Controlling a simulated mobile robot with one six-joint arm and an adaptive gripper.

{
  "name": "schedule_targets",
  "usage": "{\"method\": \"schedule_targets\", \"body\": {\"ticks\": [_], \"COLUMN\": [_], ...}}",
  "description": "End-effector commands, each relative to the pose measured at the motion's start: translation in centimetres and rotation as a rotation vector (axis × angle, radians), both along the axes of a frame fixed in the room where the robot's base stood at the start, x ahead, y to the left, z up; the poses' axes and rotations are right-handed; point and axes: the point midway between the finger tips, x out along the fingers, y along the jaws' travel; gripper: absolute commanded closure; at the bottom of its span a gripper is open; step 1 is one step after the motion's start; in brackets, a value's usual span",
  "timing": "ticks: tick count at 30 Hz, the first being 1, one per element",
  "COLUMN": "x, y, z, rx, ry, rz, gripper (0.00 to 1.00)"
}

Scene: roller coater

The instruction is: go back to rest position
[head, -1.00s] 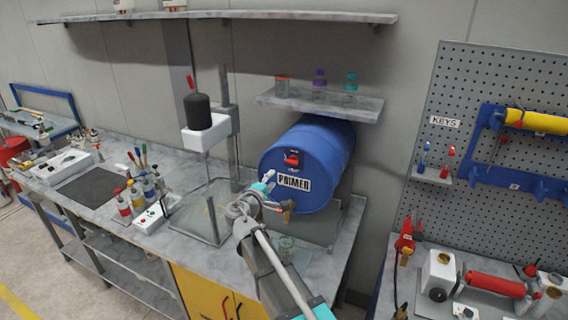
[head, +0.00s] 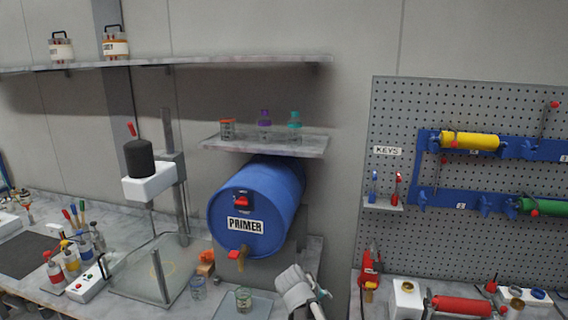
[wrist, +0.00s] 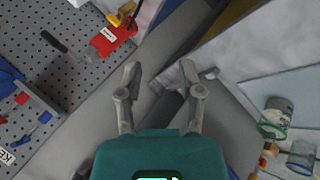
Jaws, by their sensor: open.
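My gripper (wrist: 160,75) shows in the wrist view with its two grey fingers spread apart and nothing between them. It hangs in the air over the gap between the primer bench and the pegboard bench, touching nothing that I can see.
Glass jars (head: 243,300) stand below the drum's tap, and also show in the wrist view (wrist: 275,117). A pegboard (head: 400,235) with rollers and a red tagged tool (head: 370,268) is at right. Shelves (head: 265,143) hang above the drum.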

Motion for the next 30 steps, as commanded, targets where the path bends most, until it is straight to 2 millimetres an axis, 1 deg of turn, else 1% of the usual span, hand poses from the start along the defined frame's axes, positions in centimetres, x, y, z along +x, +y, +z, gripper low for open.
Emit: {"method": "schedule_targets", "body": {"ticks": [1, 6, 10, 12, 15, 18, 21, 30], "x": [-1.4, -5.2, -8.0, -9.3, -10.8, -11.7, -12.1, -12.2], "y": [-1.4, -4.0, -5.2, -5.6, -5.8, -5.9, -5.9, -5.9], "z": [-1.6, -5.1, -7.2, -8.0, -8.7, -9.1, -9.2, -9.2], "rx": [0.05, 0.227, 0.366, 0.432, 0.512, 0.566, 0.594, 0.601], "ry": [0.033, 0.143, 0.222, 0.257, 0.298, 0.325, 0.339, 0.344], "rz": [-0.043, -0.167, -0.248, -0.283, -0.32, -0.343, -0.353, -0.355], "gripper": [0.51, 0.51, 0.51, 0.51, 0.51, 0.51, 0.51, 0.51]}}
